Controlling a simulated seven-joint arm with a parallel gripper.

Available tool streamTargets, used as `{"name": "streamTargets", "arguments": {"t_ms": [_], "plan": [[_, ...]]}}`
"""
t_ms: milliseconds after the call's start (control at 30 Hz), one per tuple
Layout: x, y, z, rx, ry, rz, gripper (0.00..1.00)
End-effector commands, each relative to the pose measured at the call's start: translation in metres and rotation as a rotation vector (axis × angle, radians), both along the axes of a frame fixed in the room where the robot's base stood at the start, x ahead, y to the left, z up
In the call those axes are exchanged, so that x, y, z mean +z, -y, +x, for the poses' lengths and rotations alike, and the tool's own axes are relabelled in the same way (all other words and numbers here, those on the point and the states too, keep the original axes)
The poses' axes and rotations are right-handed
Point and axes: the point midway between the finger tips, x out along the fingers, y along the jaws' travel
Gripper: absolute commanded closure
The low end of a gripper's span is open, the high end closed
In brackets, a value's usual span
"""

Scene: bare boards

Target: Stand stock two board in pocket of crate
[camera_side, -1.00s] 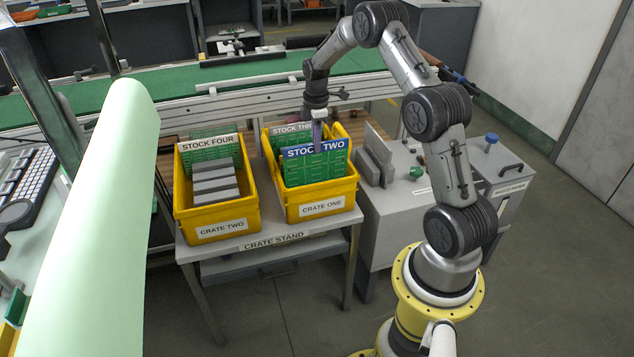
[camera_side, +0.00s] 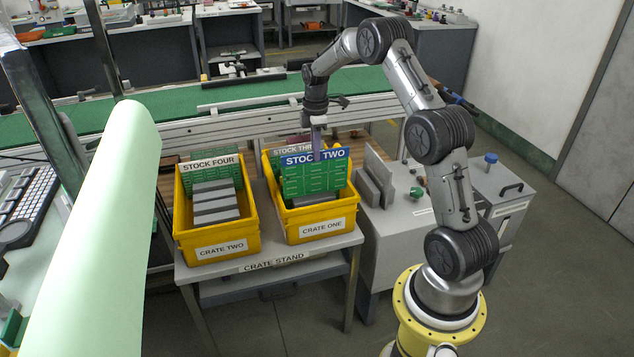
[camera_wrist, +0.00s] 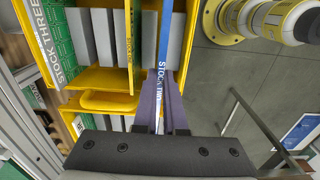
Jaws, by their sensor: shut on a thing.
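The stock two board (camera_side: 314,174) is a green board with a blue labelled top edge. My gripper (camera_side: 317,150) is shut on its top edge and holds it upright, over the front part of crate one (camera_side: 322,231). In the wrist view the stock two board (camera_wrist: 165,45) shows edge-on between my gripper's fingers (camera_wrist: 160,105). Grey dividers show below the board's lower edge in the side view. The stock three board (camera_side: 285,151) stands at the back of crate one, partly hidden by the stock two board. Whether the lower edge touches anything is unclear.
Crate two (camera_side: 222,247), left of crate one, holds the stock four board (camera_side: 212,168) and grey dividers (camera_side: 214,204). Both crates sit on the crate stand (camera_side: 275,262). Grey upright plates (camera_side: 375,172) stand on a cabinet to the right. A pale green cylinder (camera_side: 95,230) fills the left foreground.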

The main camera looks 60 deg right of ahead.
Motion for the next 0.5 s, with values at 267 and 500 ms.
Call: {"name": "streamTargets", "arguments": {"t_ms": [267,500], "plan": [[0.057,0.0,0.017,-0.144,0.008,-0.004,1.0],[0.082,-0.018,0.049,-0.199,0.004,-0.001,1.0]]}}
